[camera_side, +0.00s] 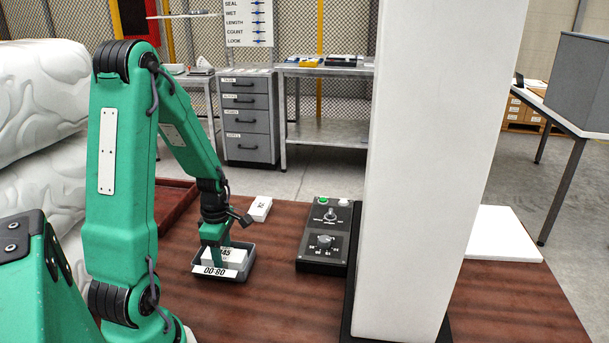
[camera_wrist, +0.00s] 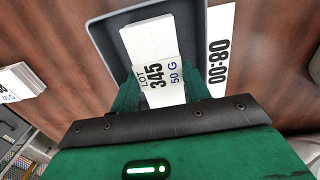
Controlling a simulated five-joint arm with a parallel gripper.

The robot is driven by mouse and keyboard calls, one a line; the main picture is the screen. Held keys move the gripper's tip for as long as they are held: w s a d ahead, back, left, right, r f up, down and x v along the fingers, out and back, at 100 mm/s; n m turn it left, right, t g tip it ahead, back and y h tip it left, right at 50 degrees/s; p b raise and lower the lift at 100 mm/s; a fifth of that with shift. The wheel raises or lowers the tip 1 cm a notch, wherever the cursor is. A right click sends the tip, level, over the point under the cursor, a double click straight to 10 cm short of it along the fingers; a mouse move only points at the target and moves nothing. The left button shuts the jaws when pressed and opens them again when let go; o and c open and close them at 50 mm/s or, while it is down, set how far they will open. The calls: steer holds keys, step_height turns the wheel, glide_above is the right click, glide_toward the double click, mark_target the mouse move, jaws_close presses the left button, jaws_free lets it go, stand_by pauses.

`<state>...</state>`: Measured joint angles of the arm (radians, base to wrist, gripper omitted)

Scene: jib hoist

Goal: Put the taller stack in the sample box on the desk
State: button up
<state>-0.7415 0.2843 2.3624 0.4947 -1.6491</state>
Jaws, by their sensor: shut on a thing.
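The sample box (camera_side: 249,263) is a shallow grey open tray on the desk (camera_side: 285,315); its rim also shows in the wrist view (camera_wrist: 103,42). My gripper (camera_wrist: 163,92) is shut on a white stack (camera_wrist: 152,45) labelled LOT 345 50 G. The held stack is within the box's outline; whether it touches the floor is hidden. Another white stack (camera_side: 260,208) lies on the desk behind the box, and at the left in the wrist view (camera_wrist: 20,82).
A black control box (camera_side: 325,240) with knobs and a green button stands right of the sample box. A thick white column (camera_side: 425,170) rises beside it. A dark red tray (camera_side: 175,203) is behind my arm. A white slab (camera_side: 500,235) lies at the right.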

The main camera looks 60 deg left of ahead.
mark_target(223, 253)
steer(key=shift+f, duration=0.1)
steer(key=o, duration=1.1)
steer(key=shift+r, duration=6.15)
